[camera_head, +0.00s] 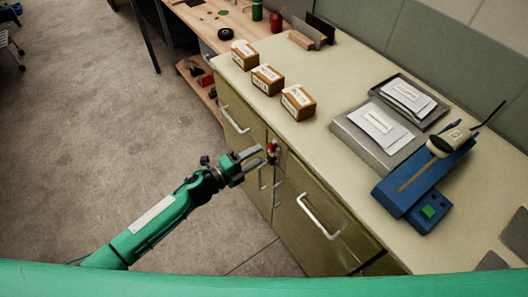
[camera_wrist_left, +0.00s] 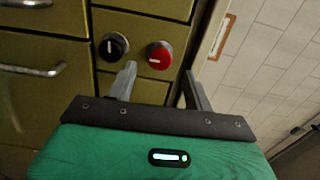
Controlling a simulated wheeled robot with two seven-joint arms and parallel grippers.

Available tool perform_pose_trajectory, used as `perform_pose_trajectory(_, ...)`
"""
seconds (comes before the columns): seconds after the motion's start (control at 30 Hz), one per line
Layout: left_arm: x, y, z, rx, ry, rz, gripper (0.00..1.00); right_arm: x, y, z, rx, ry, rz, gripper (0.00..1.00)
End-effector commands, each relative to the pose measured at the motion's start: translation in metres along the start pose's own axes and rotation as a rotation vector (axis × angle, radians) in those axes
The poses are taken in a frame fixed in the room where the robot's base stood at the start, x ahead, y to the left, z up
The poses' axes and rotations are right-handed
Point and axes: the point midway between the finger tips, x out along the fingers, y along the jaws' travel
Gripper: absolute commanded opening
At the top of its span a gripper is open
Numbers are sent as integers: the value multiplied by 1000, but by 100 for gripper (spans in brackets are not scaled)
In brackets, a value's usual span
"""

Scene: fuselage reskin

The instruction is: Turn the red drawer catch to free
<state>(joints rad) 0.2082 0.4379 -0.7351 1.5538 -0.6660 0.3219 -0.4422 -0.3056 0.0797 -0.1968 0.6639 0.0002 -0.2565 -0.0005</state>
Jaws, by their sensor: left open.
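The red drawer catch (camera_wrist_left: 159,55) is a round knob with a pale mark, on the olive cabinet front. In the left wrist view it sits ahead of my open left gripper (camera_wrist_left: 158,84), between the lines of the two fingers. In the head view the red catch (camera_head: 270,147) shows small just beyond the fingertips of my left gripper (camera_head: 254,157). The gripper is open and empty; I cannot tell if a finger touches the catch. A black knob (camera_wrist_left: 114,46) with a pale mark sits to the left of the red one. My right gripper is not in view.
The cabinet front has metal handles (camera_head: 320,216) near my left gripper. Its top (camera_head: 310,140) bears several small boxes (camera_head: 298,102), grey trays (camera_head: 350,133) and a blue device (camera_head: 415,185). A wooden bench (camera_head: 195,15) stands behind.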

Motion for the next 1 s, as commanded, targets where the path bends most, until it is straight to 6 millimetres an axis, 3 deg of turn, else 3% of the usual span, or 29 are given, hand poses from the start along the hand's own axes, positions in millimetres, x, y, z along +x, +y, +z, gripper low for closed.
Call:
perform_pose_trajectory(0.2,-52,3,0,0,-1,2,52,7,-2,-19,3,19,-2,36)
perform_pose_trajectory(0.4,-81,2,0,0,0,1,52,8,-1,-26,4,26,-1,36)
perform_pose_trajectory(0.6,-91,0,0,0,0,-1,52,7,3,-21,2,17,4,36)
perform_pose_trajectory(1.0,-91,0,0,0,0,0,52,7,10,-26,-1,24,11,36)
